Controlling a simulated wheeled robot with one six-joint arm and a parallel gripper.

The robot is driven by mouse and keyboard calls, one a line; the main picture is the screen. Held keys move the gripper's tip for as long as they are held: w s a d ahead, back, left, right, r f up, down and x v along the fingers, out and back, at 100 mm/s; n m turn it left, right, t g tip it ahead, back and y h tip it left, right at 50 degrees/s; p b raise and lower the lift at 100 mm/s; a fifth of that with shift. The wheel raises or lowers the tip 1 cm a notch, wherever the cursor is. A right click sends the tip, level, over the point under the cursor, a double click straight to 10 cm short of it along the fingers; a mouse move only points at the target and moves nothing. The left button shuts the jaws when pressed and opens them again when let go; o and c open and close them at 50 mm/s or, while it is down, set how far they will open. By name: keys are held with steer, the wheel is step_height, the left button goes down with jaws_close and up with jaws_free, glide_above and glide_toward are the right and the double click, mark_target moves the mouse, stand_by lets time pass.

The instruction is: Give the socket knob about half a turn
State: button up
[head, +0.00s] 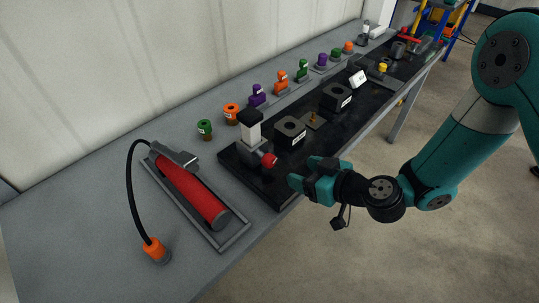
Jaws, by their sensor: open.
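A red round knob (269,160) sits on the front of a grey block with a white and black upright post (249,130), at the near end of the black board (262,186). I take this for the socket knob; no label on it is readable. My gripper (293,181) is open and empty, its teal fingers pointing left, just right of and below the knob in the picture. I see a gap between the fingertips and the knob. How far apart they are in depth, I cannot tell.
A red cylinder (188,188) lies in a grey tray, with a black hose to an orange fitting (155,250). Black blocks (290,131) stand right of the post. Small coloured pieces (257,95) line the back of the grey table. Its left front is clear.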

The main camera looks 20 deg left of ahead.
mark_target(273, 162)
steer(key=p+x, duration=0.2)
steer(key=x, duration=1)
steer(key=shift+w, duration=0.1)
steer(key=c, duration=0.9)
